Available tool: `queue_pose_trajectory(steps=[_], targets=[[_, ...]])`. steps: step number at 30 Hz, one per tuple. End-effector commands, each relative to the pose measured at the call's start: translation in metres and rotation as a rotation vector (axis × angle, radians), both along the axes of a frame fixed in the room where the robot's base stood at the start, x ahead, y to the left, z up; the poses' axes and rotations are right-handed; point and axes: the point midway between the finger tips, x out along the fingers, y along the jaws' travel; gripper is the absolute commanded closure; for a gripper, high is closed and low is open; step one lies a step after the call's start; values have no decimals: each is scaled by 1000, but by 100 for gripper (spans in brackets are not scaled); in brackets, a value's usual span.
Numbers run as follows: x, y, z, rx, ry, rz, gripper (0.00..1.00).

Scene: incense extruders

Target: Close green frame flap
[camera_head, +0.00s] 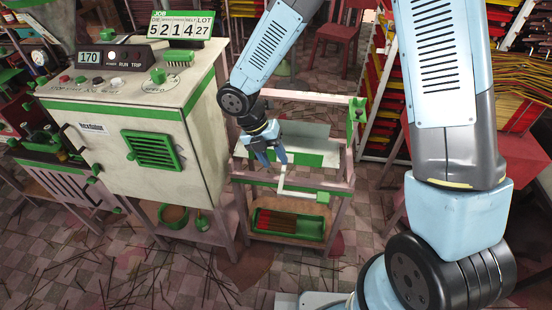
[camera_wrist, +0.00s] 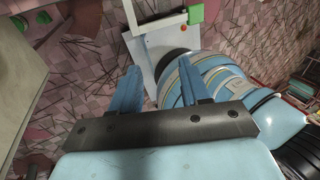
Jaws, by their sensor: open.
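A stand with a pinkish frame and green trim (camera_head: 340,178) is right of the large machine. A pale panel with a green strip (camera_head: 308,157) spans it, behind my gripper. A white bent bar with a green end (camera_head: 323,197) juts out at its front. I cannot tell for sure which part is the flap. My gripper (camera_head: 273,160) points down over the stand, its fingers apart and empty, near the upper end of the bar. In the wrist view the gripper (camera_wrist: 158,74) is open, and a white bar with a green block (camera_wrist: 195,14) lies beyond the fingertips.
The machine (camera_head: 150,130) with green knobs and a louvred vent stands close on the left. A green tray of reddish sticks (camera_head: 288,224) is on the lower shelf. A red chair (camera_head: 342,30) and stick racks stand behind. Loose sticks litter the tiled floor.

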Motion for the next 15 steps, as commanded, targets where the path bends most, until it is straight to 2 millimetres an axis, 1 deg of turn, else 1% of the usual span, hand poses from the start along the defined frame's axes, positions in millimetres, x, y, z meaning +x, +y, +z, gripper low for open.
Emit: queue_pose_trajectory(steps=[3, 6, 15], targets=[[-8, -5, 5, 0, -1, 0, 54], [-12, -7, 6, 0, -1, 0, 54], [-13, -8, 7, 0, 0, 0, 54]])
